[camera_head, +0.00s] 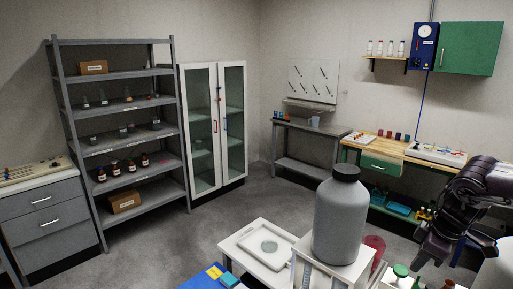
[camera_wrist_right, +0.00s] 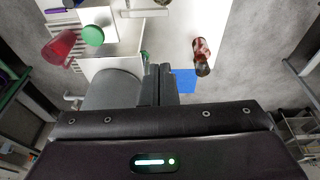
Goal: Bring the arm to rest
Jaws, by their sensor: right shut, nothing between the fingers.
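My right arm (camera_head: 470,200) comes in from the right edge of the head view, dark and bent. My right gripper (camera_head: 438,258) hangs at its lower end, to the right of the white bench area. In the right wrist view the two dark fingers of the right gripper (camera_wrist_right: 160,72) are together with nothing between them. They are apart from the bench items in view. My left arm and gripper do not show.
A large grey bottle (camera_head: 340,222) with a black cap stands on a white stand. A white tray (camera_head: 250,236) holds a round dish. A red cup (camera_head: 375,245) and a green-capped item (camera_head: 400,270) are near the right gripper. Shelving (camera_head: 120,75) stands behind; open floor lies between.

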